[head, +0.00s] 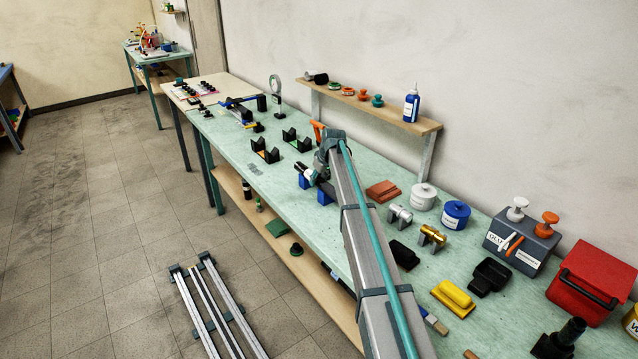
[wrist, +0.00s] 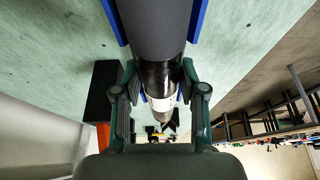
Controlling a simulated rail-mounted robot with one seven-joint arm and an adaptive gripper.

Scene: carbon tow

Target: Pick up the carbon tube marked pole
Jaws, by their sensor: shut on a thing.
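The carbon tube (wrist: 158,75) runs between my fingers in the wrist view. It has a thick matte grey section, a glossy black section and a white label (wrist: 162,103) whose text is too small to read. My gripper (wrist: 159,82) is shut on the black section, one finger on each side. Blue supports (wrist: 200,18) flank the grey section. In the head view the tube's black end (head: 300,169) shows by my gripper (head: 318,174), above blue blocks (head: 324,195) on the green bench. My arm hides the rest of the tube. I cannot tell whether it touches the supports.
Black V-shaped stands (head: 265,153) are farther along the bench. Brown blocks (head: 382,191), a white tub (head: 423,197) and metal fittings (head: 399,216) lie right of my arm. A wooden shelf (head: 390,116) runs behind. A rail frame (head: 215,305) is on the floor.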

